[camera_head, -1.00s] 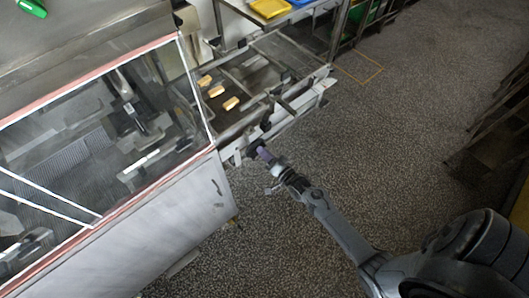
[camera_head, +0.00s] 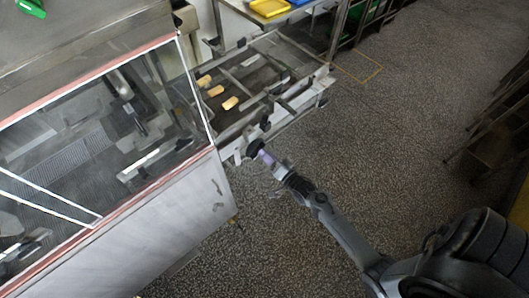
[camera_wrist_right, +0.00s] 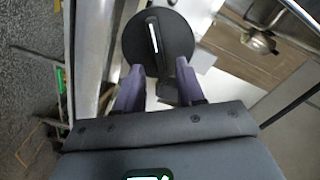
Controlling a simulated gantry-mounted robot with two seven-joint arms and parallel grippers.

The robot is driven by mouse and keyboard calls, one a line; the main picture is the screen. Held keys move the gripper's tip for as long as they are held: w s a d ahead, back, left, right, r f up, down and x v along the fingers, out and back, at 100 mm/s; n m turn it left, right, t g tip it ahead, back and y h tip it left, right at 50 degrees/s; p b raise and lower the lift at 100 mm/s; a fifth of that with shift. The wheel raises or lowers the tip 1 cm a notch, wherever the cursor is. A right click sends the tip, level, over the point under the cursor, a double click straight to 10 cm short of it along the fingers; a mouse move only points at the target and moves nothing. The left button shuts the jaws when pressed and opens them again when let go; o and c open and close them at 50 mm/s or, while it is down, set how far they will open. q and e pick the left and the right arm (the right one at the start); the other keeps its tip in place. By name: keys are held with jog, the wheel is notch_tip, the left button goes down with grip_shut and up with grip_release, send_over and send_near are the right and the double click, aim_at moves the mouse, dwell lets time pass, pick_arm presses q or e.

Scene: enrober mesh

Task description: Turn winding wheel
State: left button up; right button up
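The winding wheel is a round black disc (camera_wrist_right: 157,42) with a pale bar across its face, in the upper middle of the right wrist view. In the head view it is a small dark shape (camera_head: 254,148) at the near side of the conveyor end. My right gripper (camera_wrist_right: 160,73), with purple fingers, is open with a clear gap between the fingers. The wheel shows just beyond and between its fingertips; I cannot tell whether they touch it. In the head view the right gripper (camera_head: 266,158) points up-left at the wheel. My left gripper is not in view.
The enrober's glazed housing (camera_head: 110,130) fills the left. Several pale bars (camera_head: 230,103) lie on the mesh conveyor beside it. A yellow tray (camera_head: 270,7) stands at the top. Dark racks (camera_head: 495,145) stand at the right. The speckled floor (camera_head: 390,130) between is clear.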

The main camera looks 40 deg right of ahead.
jog(key=s, duration=0.8)
jog(key=shift+s, duration=0.4)
jog(key=shift+a, duration=0.1)
jog(key=a+r+n+g+y, duration=0.2)
jog(key=a+r+n+g, duration=0.3)
jog(key=a+r+n, duration=0.45)
jog(key=s+a+n+g+h, duration=0.1)
jog(key=s+a+n+g, duration=0.2)
jog(key=s+g, duration=0.85)
notch_tip(320, 180, up, 22)
jog(key=s+t+p, duration=0.2)
jog(key=p, duration=2)
jog(key=shift+s+d+r+n, duration=0.2)
jog(key=shift+s+d+n, duration=0.15)
jog(key=shift+n, duration=0.1)
